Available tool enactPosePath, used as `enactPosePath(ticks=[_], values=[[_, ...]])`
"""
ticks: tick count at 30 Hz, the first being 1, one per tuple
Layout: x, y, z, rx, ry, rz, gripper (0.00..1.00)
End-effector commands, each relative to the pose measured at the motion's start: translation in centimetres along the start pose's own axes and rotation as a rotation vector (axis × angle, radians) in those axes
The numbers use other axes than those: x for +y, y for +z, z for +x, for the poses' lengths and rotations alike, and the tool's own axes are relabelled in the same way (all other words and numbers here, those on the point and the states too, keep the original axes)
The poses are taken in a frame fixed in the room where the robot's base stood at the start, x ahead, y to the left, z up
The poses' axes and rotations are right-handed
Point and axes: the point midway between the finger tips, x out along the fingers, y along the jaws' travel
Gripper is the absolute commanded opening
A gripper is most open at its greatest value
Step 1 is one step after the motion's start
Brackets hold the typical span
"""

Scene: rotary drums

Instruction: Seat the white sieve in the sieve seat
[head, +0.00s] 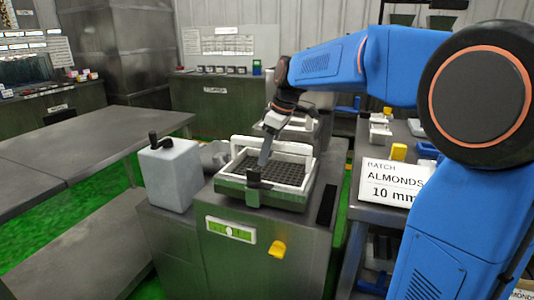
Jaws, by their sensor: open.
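The white sieve (306,175) has a white frame, a raised white bar at its back and a dark mesh floor.
A white box with a black crank (170,175) stands left of the seat. A yellow lever (278,249) sticks out of the cabinet front. A sign reading ALMONDS 10 mm (395,182) stands on the right-hand bench. Grey tables (70,155) are at the left.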

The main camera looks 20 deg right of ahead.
Motion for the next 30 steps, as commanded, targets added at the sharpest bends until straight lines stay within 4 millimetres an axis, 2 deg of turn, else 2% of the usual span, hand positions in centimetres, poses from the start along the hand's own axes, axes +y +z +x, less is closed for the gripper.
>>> enactPosePath(ticks=[5,21,27,30], values=[[0.1,0.0,-1.8,0.002,0.003,0.0,0.42],[0.1,0.0,-12.4,0.003,0.004,0.0,0.42],[0.1,0.0,-15.6,0.002,0.003,0.0,0.42],[0.0,0.0,-16.5,0.002,0.002,0.0,0.42]])
